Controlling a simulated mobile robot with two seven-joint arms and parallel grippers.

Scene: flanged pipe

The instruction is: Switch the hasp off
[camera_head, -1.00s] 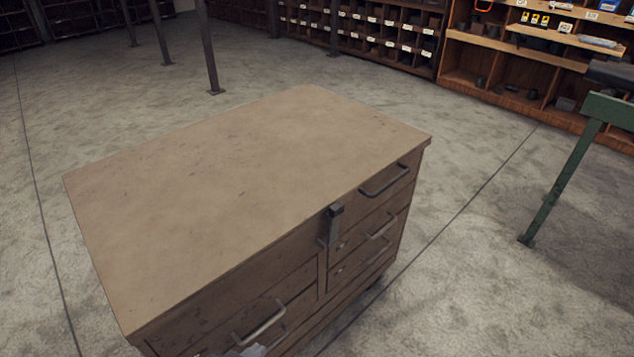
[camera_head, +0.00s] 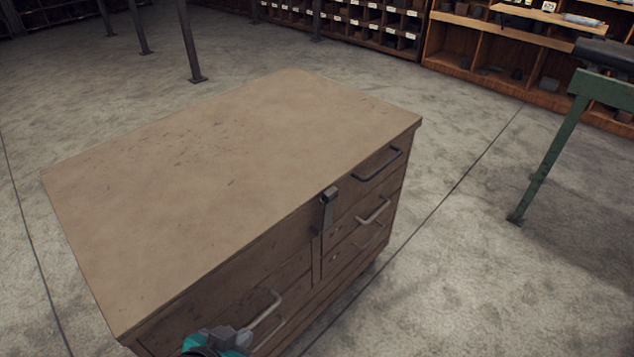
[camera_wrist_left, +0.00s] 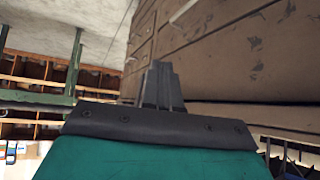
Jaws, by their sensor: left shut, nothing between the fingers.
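The hasp (camera_head: 327,208) is a dark metal strap at the top front edge of a brown wooden drawer cabinet (camera_head: 220,190). Its upper end sits at the lid's edge and it hangs down the front face between the drawers. My left gripper (camera_head: 222,340) shows at the bottom of the head view, low by the cabinet's front and a lower drawer handle, apart from the hasp. In the left wrist view its fingers (camera_wrist_left: 160,84) are together and empty, with the drawer fronts beyond them. The hasp cannot be made out in that view. My right gripper is not in view.
Drawer handles (camera_head: 378,164) stick out from the cabinet front on both sides of the hasp. A green-legged bench (camera_head: 550,150) stands at the right. Shelves with bins (camera_head: 375,25) line the back. The floor in front and to the right is clear.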

